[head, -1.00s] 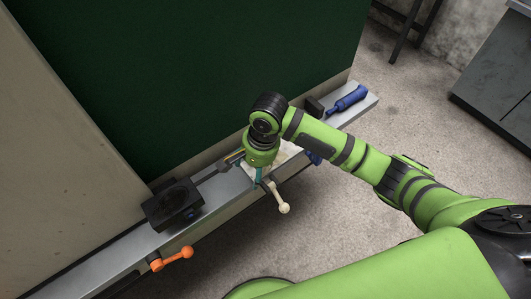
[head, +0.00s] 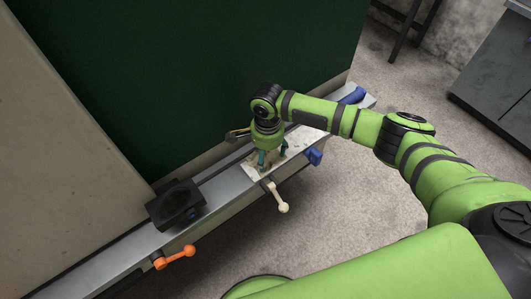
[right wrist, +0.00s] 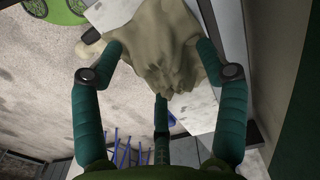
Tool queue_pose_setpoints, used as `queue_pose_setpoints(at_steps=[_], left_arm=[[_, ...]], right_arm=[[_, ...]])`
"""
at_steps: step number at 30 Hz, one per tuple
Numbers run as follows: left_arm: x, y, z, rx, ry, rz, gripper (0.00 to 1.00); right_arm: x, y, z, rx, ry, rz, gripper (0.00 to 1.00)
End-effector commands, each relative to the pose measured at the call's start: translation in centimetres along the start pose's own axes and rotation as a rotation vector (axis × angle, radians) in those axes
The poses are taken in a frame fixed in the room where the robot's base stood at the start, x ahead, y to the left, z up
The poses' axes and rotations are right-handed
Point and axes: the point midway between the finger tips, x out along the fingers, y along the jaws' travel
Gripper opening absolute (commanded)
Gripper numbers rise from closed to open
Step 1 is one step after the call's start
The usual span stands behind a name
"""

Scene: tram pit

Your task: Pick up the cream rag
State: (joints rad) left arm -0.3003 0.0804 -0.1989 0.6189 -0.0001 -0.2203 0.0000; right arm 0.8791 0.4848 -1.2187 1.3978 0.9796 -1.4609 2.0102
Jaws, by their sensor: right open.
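The cream rag (right wrist: 160,45) lies crumpled on the pale metal ledge in the right wrist view. In the head view the rag (head: 257,172) is partly hidden under my right gripper (head: 272,163). My right gripper also shows in the right wrist view (right wrist: 160,70), with its green fingers spread open around the near part of the rag. Two fingertips are at either side of the rag and one is at its near edge. I cannot tell whether they touch it. My left gripper is not in view.
A black block-like device (head: 175,205) sits on the ledge (head: 130,252) to the left. An orange-handled lever (head: 175,257) and a cream-handled lever (head: 277,197) stick out from its front. A blue object (head: 353,95) lies at its far end. A dark green panel (head: 200,80) stands behind.

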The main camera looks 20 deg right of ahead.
Motion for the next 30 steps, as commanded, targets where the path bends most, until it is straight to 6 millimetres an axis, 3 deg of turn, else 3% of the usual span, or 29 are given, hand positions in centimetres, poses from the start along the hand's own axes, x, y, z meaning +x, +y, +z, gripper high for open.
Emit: queue_pose_setpoints(at_steps=[6, 9, 11, 23, 30], left_arm=[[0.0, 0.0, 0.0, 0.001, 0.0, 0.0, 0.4], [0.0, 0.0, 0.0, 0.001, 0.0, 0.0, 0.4], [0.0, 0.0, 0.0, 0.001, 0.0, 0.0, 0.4], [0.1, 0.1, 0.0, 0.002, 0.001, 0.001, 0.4], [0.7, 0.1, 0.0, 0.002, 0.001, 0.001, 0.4]], right_arm=[[0.1, 0.0, 0.0, -0.001, 0.0, 0.0, 0.74], [0.1, 0.0, 0.0, -0.001, 0.0, 0.0, 0.34], [0.1, 0.0, 0.0, -0.001, 0.0, 0.0, 0.13], [0.0, 0.1, 0.0, 0.0, 0.0, 0.001, 0.12], [-2.0, -0.1, -0.1, 0.0, -0.001, -0.003, 0.12]])
